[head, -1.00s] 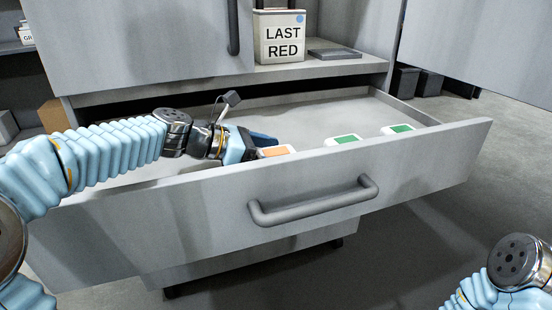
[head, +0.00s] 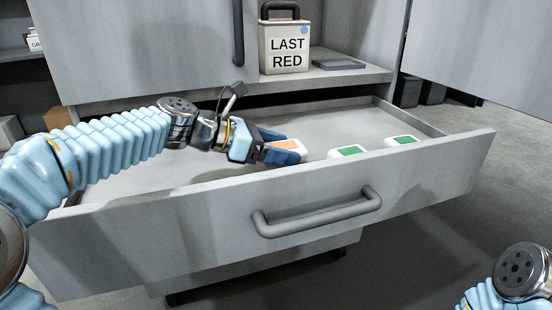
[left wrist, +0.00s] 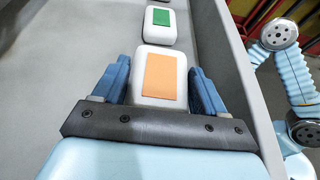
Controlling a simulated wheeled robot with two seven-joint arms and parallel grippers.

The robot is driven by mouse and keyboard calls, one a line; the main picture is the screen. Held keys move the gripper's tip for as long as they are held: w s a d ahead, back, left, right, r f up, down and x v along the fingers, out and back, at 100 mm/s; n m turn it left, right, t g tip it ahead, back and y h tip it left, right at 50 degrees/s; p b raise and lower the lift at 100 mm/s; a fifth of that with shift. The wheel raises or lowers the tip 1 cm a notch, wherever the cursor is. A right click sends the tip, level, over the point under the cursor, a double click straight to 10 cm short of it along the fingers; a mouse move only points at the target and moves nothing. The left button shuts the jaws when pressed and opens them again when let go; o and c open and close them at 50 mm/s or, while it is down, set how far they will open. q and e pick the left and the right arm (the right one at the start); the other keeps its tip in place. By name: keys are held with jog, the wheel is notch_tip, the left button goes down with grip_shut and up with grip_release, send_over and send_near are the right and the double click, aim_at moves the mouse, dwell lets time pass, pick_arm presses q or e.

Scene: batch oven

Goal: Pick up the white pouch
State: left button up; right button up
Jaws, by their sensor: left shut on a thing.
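A white pouch with an orange label (head: 288,145) is in the open drawer, near its front wall. It also shows in the left wrist view (left wrist: 174,56). My left gripper (head: 282,147) reaches down into the drawer and is shut on this pouch, with a blue finger (left wrist: 118,78) on each side of it. The near end of the pouch is hidden by the gripper's dark bar in the left wrist view. My right arm shows at the lower right of the head view, with its gripper out of sight.
Two white pouches with green labels (head: 349,152) (head: 401,141) lie to the right in the grey drawer (head: 380,190). The drawer's front wall with its handle (head: 318,212) stands close. A box marked LAST RED (head: 284,46) and a flat grey slab (head: 338,64) are on the shelf above.

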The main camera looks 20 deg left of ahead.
aim_at(298, 150)
pick_arm(q)
jog(key=d+r, duration=0.2)
jog(key=d+r+p, duration=0.1)
jog(key=r, duration=0.1)
jog(key=shift+s+d+r, duration=0.1)
jog(key=shift+d+r, duration=0.2)
jog(key=shift+d, duration=0.05)
jog(key=d+r+p, duration=0.1)
jog(key=d+r, duration=0.3)
jog(key=d, duration=0.5)
jog(key=shift+s+d+r, duration=0.15)
jog(key=shift+d+r, duration=0.05)
jog(key=shift+d, duration=0.1)
